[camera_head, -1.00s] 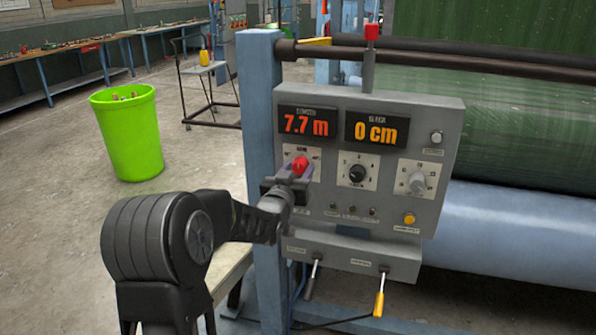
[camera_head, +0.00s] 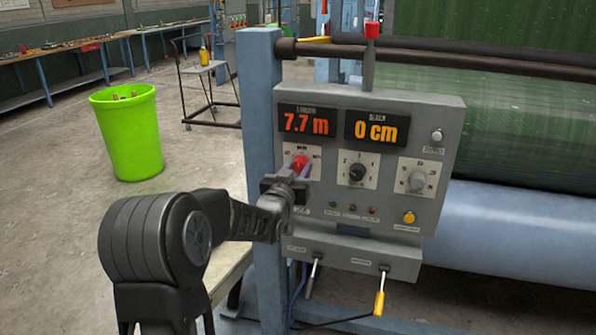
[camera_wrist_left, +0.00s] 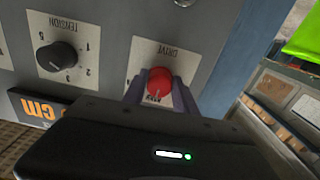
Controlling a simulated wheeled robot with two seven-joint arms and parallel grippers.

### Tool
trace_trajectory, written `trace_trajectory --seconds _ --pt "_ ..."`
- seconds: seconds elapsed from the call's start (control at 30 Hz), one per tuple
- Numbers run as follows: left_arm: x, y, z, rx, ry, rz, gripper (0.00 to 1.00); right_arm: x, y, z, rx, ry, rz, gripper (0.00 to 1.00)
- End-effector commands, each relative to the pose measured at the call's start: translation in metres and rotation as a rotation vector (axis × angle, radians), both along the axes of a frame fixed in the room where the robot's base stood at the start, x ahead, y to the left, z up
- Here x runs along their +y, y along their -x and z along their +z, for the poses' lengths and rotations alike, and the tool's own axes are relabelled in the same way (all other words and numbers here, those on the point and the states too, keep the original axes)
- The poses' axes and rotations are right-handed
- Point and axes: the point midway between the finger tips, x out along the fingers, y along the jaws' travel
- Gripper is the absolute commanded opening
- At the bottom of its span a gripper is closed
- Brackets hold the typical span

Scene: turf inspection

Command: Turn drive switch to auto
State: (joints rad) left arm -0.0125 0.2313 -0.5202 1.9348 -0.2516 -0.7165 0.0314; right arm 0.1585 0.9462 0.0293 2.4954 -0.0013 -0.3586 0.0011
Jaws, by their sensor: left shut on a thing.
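The drive switch is a red knob (camera_head: 300,163) on a white plate at the left of the grey control panel (camera_head: 453,150). It also shows in the left wrist view (camera_wrist_left: 160,84), on a plate marked DRIVE. My left gripper (camera_head: 298,170) is at the knob, its two fingers on either side, shut on it. In the left wrist view the left gripper (camera_wrist_left: 160,98) hides the lower part of the plate. A pale pointer line shows on the knob, but I cannot tell which label it points to. My right gripper is not in view.
A black tension knob (camera_head: 357,173) and a grey knob (camera_head: 417,181) sit right of the switch. Displays read 7.7 m and 0 cm. Below are a yellow button (camera_head: 408,217) and a yellow-handled lever (camera_head: 379,303). A blue post (camera_head: 258,120) stands left of the panel.

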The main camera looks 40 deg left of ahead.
Motion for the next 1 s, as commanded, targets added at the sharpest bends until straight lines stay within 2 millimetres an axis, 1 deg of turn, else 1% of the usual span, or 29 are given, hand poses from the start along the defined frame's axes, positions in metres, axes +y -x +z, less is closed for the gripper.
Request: trace_trajectory --seconds 0.17,0.37,0.7,1.0 --pt "0.0 0.0 -0.003 0.023 -0.07 0.0 0.0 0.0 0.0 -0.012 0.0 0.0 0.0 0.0" --pt "0.0 0.0 -0.004 0.069 -0.201 0.0 0.0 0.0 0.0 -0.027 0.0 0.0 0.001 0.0" --pt "0.002 0.001 -0.004 0.172 -0.494 0.001 0.0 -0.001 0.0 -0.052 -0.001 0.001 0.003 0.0" --pt "0.002 0.001 -0.002 0.262 -0.751 -0.001 0.0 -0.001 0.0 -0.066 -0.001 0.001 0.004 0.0"
